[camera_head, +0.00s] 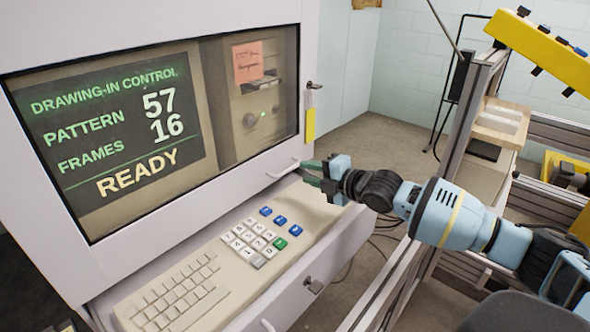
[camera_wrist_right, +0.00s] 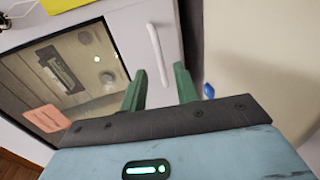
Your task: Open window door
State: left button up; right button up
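The window door (camera_head: 312,45) is a pale framed door with a large glass pane on the cabinet; it looks shut. A screen reading "READY" shows behind the glass. Its white bar handle (camera_head: 283,169) is on the lower right of the frame. In the right wrist view the handle (camera_wrist_right: 158,55) lies just beyond the fingertips, roughly in line with the gap. My right gripper (camera_head: 312,172) is close to the right of the handle. Its green fingers (camera_wrist_right: 160,72) are apart with nothing between them. I cannot tell whether they touch the handle. My left gripper is out of view.
A latch with a yellow tag (camera_head: 310,124) hangs on the cabinet's right side. Below the door is a shelf with a keyboard (camera_head: 180,295) and a keypad (camera_head: 255,240). A drawer (camera_head: 300,290) is under it. A metal frame (camera_head: 465,110) stands to the right.

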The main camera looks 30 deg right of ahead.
aim_at(293, 168)
jog(key=shift+x, duration=2.7)
grip_shut()
